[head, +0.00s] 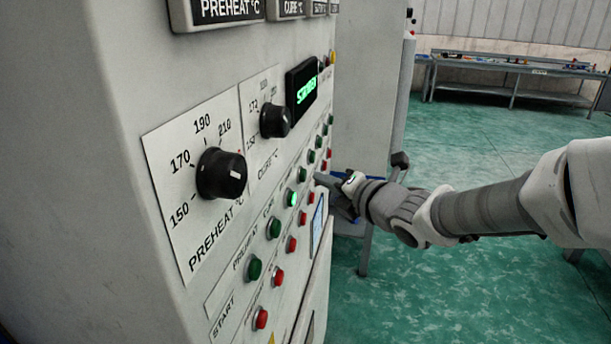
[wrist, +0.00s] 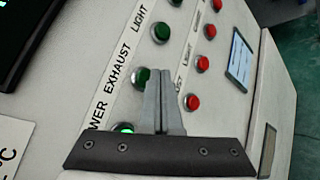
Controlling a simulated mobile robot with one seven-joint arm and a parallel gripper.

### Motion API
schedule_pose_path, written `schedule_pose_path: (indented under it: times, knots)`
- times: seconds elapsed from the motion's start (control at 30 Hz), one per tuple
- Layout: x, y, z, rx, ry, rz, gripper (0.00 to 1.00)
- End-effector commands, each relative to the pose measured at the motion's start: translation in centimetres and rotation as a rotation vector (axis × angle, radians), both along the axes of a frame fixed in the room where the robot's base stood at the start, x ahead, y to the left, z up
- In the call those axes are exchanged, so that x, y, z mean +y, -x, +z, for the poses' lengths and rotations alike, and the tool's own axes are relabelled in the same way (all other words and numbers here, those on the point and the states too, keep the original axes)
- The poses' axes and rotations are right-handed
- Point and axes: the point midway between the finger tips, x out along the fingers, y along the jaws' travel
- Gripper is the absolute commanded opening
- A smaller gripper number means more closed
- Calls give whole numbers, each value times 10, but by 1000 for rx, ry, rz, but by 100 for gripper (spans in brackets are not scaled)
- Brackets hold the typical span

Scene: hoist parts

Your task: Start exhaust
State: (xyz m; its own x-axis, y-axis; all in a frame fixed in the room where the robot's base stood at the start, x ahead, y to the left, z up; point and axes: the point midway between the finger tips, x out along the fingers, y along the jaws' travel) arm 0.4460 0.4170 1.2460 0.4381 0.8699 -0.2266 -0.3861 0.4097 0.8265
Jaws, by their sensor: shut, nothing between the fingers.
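The green exhaust button (wrist: 140,77) sits beside the EXHAUST label (wrist: 118,66) in the wrist view and looks dark, unlit. In the head view it is the green button (head: 303,174) just past the lit one. My gripper (wrist: 160,73) is shut and empty, its fingertips just right of the exhaust button in the wrist view. Whether they touch the panel cannot be told. In the head view my gripper (head: 319,178) reaches in from the right, close to the button rows. The red button (wrist: 192,102) is right of the fingers.
The lit green button (wrist: 123,127) is partly behind the gripper mount, next to a label ending in WER. The light button (wrist: 161,32) is above. Dials, including the preheat knob (head: 221,174), stick out from the panel. A green-lettered display (head: 302,86) is above. Open floor lies right.

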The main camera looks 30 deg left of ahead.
Motion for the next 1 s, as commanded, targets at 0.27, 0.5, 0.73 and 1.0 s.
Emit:
schedule_pose_path:
  times: [0.27, 0.5, 0.73, 1.0]
  knots:
    - [0, 0, 0, 0, 0, 0, 0]
    - [6, 2, -2, -3, 1, 1, 0]
    - [8, 3, 0, 0, 0, -1, 0]
    - [9, 3, 0, 0, 0, 0, 0]
